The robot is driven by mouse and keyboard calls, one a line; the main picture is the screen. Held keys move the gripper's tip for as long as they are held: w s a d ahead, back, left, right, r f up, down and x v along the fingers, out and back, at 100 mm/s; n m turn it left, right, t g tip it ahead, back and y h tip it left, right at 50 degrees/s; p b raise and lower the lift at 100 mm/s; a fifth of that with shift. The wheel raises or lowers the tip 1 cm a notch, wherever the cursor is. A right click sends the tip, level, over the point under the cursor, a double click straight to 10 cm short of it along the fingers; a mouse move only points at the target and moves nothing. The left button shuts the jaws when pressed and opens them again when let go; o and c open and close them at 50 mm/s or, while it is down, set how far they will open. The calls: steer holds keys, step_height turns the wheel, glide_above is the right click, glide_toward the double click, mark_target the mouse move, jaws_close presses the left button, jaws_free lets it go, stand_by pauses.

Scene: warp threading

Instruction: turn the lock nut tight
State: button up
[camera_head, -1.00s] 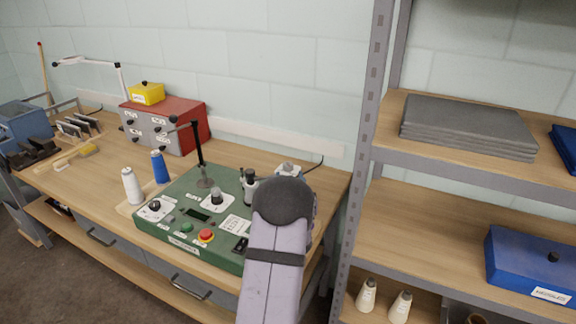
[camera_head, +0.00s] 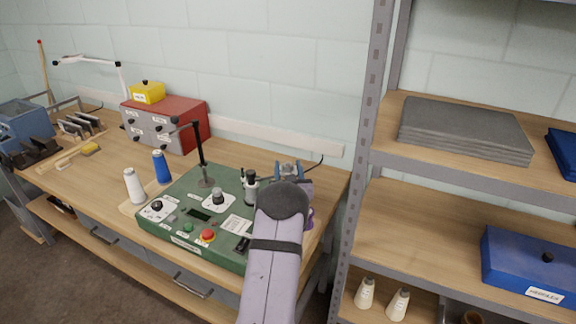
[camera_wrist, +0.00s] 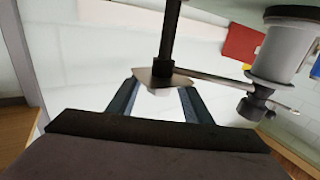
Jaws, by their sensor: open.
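In the wrist view the open fingers (camera_wrist: 158,95) stand on either side of a small pale metal piece on a dark rod, likely the lock nut (camera_wrist: 160,77). I see clear gaps beside it; contact cannot be told. In the head view I cannot make the nut out. The green machine (camera_head: 183,243) carries a grey and black cylinder (camera_head: 251,188), just left of my gripper. A similar grey cylinder (camera_wrist: 276,53) is at right in the wrist view.
On the bench are white (camera_head: 134,187) and blue (camera_head: 161,168) thread cones and a red and grey drawer box (camera_head: 195,108). A black post (camera_head: 201,150) rises from the machine. A metal shelf upright (camera_head: 366,150) stands close at right. A thin bar (camera_wrist: 215,80) crosses near the nut.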

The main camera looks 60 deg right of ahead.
steer(key=shift+w+d, duration=0.1)
steer(key=shift+d, duration=0.05)
steer(key=shift+c, duration=0.4)
steer(key=c, duration=1)
